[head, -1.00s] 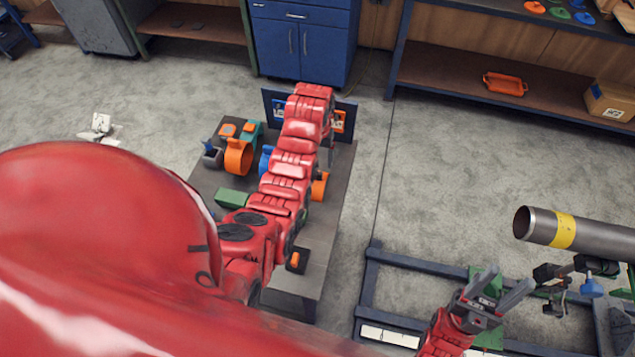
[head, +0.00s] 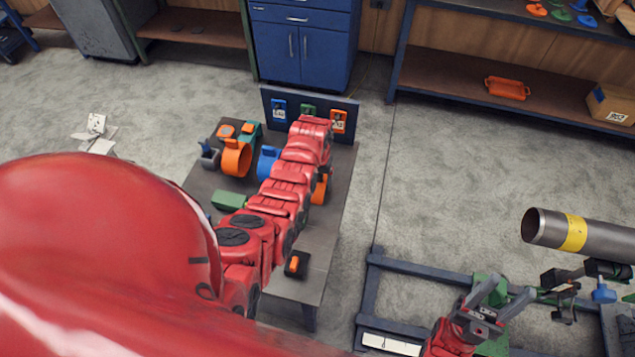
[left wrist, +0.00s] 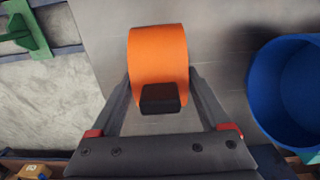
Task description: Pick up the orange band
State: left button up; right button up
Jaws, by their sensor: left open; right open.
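The orange band (head: 320,188) stands on the grey table, partly hidden behind my left arm in the head view. In the left wrist view the orange band (left wrist: 158,55) is a wide hoop with a small black block (left wrist: 160,98) at its near side. My left gripper (left wrist: 160,82) is open, with its fingers to either side of the band; contact cannot be told. The left fingers are hidden in the head view. My right gripper (head: 508,294) is open and empty near the pipe stand, away from the table.
A blue band (left wrist: 290,90) stands beside the orange one. Another orange ring-shaped item (head: 236,158) and a green block (head: 229,200) are on the table (head: 318,250). An upright panel (head: 350,112) closes the back edge. A steel pipe (head: 600,238) lies at the right.

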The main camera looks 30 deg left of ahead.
pick_arm(q)
jog(key=c, duration=1)
jog(key=shift+r, duration=0.1)
